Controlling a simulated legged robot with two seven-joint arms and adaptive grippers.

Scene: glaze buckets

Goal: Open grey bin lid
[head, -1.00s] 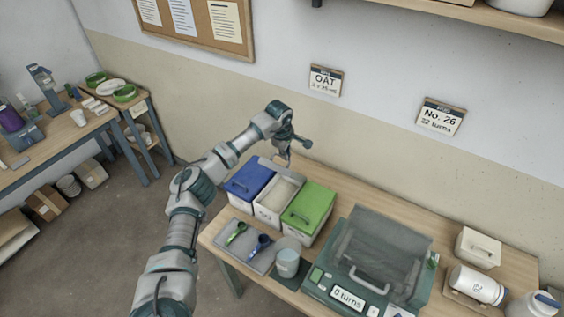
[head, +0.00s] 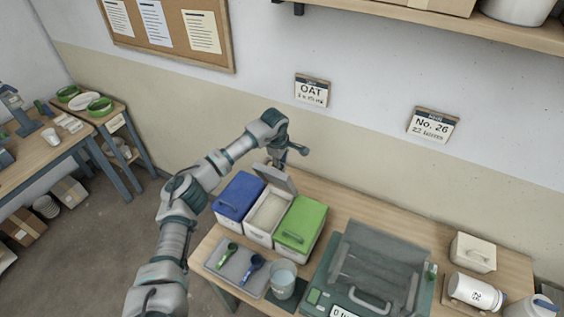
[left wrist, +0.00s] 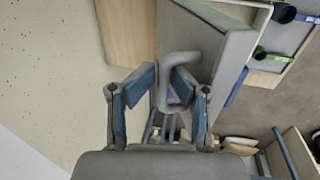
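The grey bin (head: 258,228) is the middle of three bins on the bench, with pale material showing inside. Its grey lid (head: 278,178) is raised and tilted up at the bin's back edge. In the left wrist view the lid (left wrist: 222,45) is a slanted grey slab with a looped handle (left wrist: 180,57). My left gripper (head: 280,163) is behind the lid. In the left wrist view its fingertips (left wrist: 164,72) close around one bar of the handle, with the right finger inside the loop. My right gripper is not in view.
A blue-lidded bin (head: 239,196) stands left of the grey bin and a green-lidded bin (head: 303,221) right of it, both closed. In front are a tray (head: 232,262) with scoops and a cup (head: 283,280). A green machine (head: 372,262) stands to the right.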

